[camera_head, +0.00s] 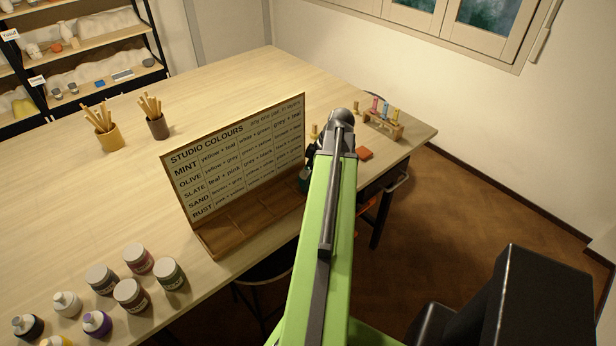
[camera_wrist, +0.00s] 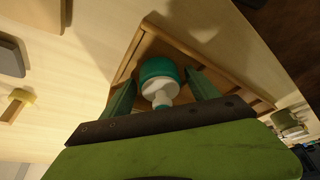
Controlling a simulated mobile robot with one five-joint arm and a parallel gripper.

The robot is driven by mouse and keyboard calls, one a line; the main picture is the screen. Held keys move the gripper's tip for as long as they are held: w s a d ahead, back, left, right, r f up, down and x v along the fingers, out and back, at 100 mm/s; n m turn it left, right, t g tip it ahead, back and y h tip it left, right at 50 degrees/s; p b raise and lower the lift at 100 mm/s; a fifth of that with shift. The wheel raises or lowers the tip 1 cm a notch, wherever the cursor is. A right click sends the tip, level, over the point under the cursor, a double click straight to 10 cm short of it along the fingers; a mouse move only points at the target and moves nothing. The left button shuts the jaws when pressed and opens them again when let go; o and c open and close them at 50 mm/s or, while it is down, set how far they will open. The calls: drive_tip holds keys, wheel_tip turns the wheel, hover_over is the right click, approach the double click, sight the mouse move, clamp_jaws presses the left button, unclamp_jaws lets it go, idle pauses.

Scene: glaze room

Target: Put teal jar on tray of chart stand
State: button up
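The teal jar (camera_wrist: 158,70) has a white shoulder and nozzle and sits between the green fingers of my gripper (camera_wrist: 161,78) in the wrist view. The fingertips appear to touch both its sides. The wooden tray of the chart stand (camera_wrist: 146,38) lies behind the jar. I cannot tell whether the jar rests on it or hangs above it. In the head view, the chart stand (camera_head: 236,158) stands on the table with its compartmented tray (camera_head: 232,236) in front.
Several jars and bottles (camera_head: 132,294) stand at the table's front left. Two pots of sticks (camera_head: 108,137) stand behind the chart. The left middle of the table is clear.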

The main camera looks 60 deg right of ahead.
drive_tip(key=shift+r, duration=0.1)
drive_tip(key=shift+r+p, duration=0.2)
drive_tip(key=shift+p, duration=0.1)
drive_tip(key=p+v, duration=1.1)
drive_tip(key=v, duration=0.1)
drive_tip(key=shift+f, duration=0.1)
